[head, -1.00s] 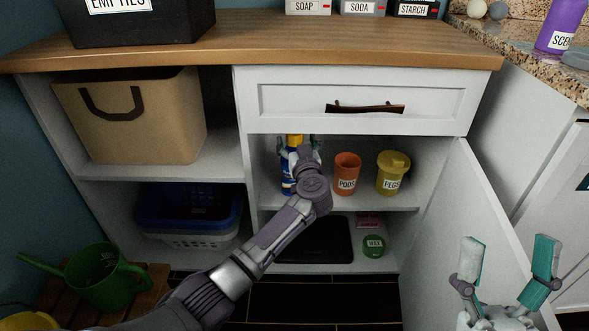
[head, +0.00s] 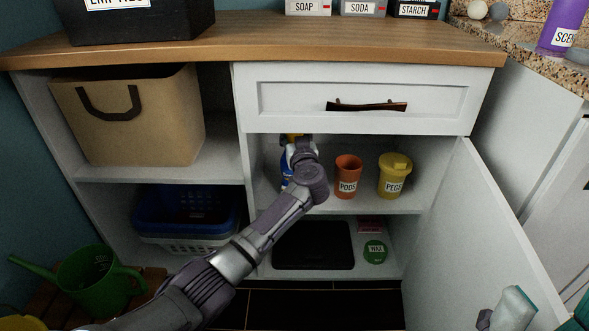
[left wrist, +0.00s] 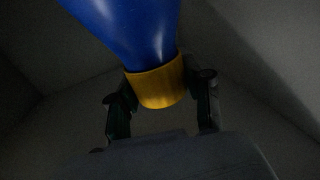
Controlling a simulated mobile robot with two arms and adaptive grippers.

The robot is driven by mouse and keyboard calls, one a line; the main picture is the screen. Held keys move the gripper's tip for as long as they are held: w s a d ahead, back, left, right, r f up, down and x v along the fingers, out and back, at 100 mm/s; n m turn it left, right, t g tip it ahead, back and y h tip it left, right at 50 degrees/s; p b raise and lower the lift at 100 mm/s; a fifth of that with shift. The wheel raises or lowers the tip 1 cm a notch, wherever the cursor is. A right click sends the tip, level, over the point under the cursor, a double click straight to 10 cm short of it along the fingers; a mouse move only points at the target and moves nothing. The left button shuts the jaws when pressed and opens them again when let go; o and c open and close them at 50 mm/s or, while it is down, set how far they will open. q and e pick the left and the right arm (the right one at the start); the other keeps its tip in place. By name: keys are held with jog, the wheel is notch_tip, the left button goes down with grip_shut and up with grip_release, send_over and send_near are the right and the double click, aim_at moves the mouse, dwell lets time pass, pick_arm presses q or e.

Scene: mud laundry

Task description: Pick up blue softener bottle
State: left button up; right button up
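The blue softener bottle (head: 286,162) with a yellow cap stands on the upper right shelf of the cabinet, partly hidden behind my left arm. In the left wrist view the blue body (left wrist: 130,28) and yellow cap (left wrist: 157,87) are close up. My left gripper (left wrist: 162,86) has one finger on each side of the cap, with narrow gaps seeming to show. In the head view the left gripper (head: 298,148) is mostly hidden by its own wrist. My right gripper (head: 552,302) is empty, fingers spread, partly cut off at the lower right corner.
An orange PODS cup (head: 347,178) and a yellow PEGS jar (head: 394,176) stand right of the bottle. The drawer front (head: 360,100) is above the shelf. The open cabinet door (head: 470,230) is at the right. A black tray (head: 313,246) and green WAX tin (head: 375,251) lie below.

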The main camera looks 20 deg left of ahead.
pick_arm(q)
grip_shut()
jog(key=shift+r, duration=0.15)
jog(key=shift+r, duration=0.1)
